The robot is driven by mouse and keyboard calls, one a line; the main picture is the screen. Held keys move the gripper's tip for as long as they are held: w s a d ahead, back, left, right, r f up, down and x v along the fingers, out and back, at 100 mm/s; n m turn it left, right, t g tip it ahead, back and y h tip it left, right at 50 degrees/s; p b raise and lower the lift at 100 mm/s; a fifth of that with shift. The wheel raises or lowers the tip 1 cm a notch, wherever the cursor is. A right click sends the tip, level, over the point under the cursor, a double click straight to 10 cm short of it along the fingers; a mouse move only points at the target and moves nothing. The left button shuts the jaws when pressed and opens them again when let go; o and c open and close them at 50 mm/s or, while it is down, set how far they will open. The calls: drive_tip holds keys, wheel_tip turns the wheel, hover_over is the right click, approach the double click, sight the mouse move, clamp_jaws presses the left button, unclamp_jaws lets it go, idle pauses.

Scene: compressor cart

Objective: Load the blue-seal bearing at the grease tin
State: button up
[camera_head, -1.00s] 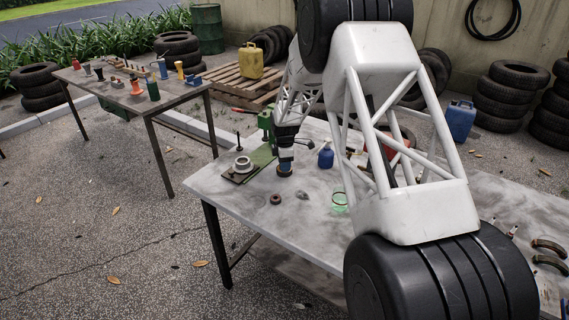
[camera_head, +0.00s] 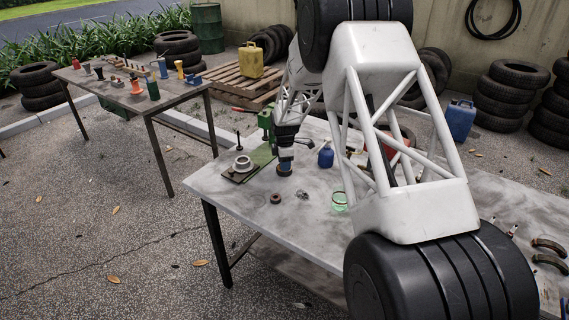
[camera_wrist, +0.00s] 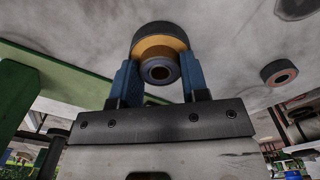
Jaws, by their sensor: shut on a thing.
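My gripper (camera_wrist: 157,80) is shut, its blue fingers on either side of a small round bearing (camera_wrist: 160,70) with a blue-grey ring and dark centre. Right behind it, farther from the wrist camera, is a dark-walled round thing with an amber face (camera_wrist: 160,46), which may be the grease tin; I cannot tell whether the bearing touches it or sits in it. In the head view my gripper (camera_head: 285,162) points down at the worktable (camera_head: 225,190), close to its surface. A dark ring with a reddish-orange seal (camera_wrist: 279,73) lies apart on the table; it also shows in the head view (camera_head: 275,199).
A green press (camera_head: 265,122) and its green base plate with a grey flanged ring (camera_head: 243,164) stand left of my gripper. A blue bottle (camera_head: 325,157) is to the right. A green-rimmed glass dish (camera_head: 340,202) and small grey item (camera_head: 302,195) lie nearer. The table's left front is clear.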

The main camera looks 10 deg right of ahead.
idle(0.7)
drive_tip(key=shift+r, duration=3.45)
drive_tip(key=shift+r+m, duration=1)
wheel_tip(320, 180, up, 15)
drive_tip(key=s+m, duration=0.1)
drive_tip(key=m, duration=1.5)
drive_tip(key=shift+s+d, duration=0.15)
drive_tip(key=shift+s, duration=0.1)
